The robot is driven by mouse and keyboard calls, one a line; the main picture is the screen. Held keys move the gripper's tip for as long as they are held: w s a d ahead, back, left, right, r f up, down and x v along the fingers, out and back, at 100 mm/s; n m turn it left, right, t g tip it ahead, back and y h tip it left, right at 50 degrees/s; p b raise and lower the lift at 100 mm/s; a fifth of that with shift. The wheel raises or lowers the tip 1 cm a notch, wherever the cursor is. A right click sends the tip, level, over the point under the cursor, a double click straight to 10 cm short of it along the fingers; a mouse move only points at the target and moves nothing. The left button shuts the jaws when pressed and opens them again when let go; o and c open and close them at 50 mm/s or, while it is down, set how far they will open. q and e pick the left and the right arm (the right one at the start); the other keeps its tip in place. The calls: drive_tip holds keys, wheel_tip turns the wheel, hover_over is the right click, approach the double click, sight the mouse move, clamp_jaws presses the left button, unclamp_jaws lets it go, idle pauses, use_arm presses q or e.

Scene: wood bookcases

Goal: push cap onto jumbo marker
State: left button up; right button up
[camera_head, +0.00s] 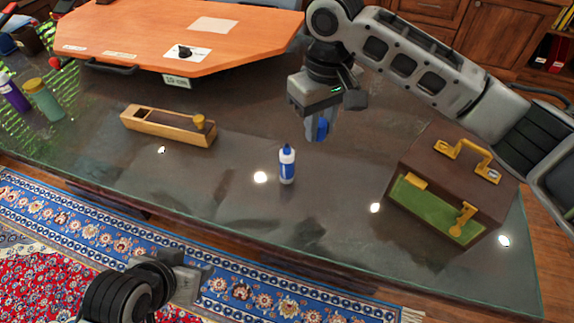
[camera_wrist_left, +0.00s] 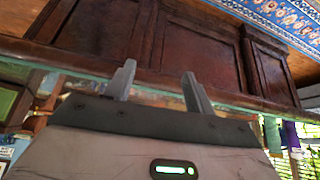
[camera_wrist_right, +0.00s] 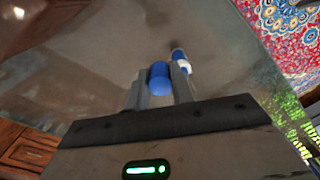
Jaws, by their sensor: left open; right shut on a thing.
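The jumbo marker (camera_head: 287,166) stands upright on the dark table, with a white and blue body and a narrower blue tip on top. It also shows in the right wrist view (camera_wrist_right: 180,60), just beyond the fingers. My right gripper (camera_head: 320,128) is shut on the blue cap (camera_wrist_right: 159,79) and holds it above the table, behind and to the right of the marker. The cap and the marker are apart. My left gripper (camera_head: 190,283) is low at the front, off the table's near edge. In the left wrist view its fingers (camera_wrist_left: 160,85) are open and empty.
A wooden box with a knob (camera_head: 168,126) lies left of the marker. A brown case with a yellow handle (camera_head: 452,185) stands to the right. An orange board (camera_head: 180,40) is at the back, bottles (camera_head: 42,100) at far left. Table around the marker is clear.

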use_arm(q)
wheel_tip(320, 180, up, 3)
drive_tip(key=w, duration=0.1)
use_arm(e)
drive_tip(key=a+n, duration=0.1)
drive_tip(key=a, duration=0.1)
drive_tip(key=w+a+n, duration=0.1)
drive_tip(key=a, duration=0.1)
drive_tip(key=w+a+r+n, duration=0.1)
drive_tip(key=shift+w+a+r, duration=0.1)
drive_tip(key=shift+w+a, duration=0.05)
drive_tip(key=shift+a, duration=0.25)
use_arm(q)
drive_tip(key=m+t+h, duration=0.3)
drive_tip(key=m+h, duration=0.4)
drive_tip(key=h, duration=0.2)
approach(281, 160)
drive_tip(key=shift+s+r, duration=0.1)
drive_tip(key=x, duration=1.2)
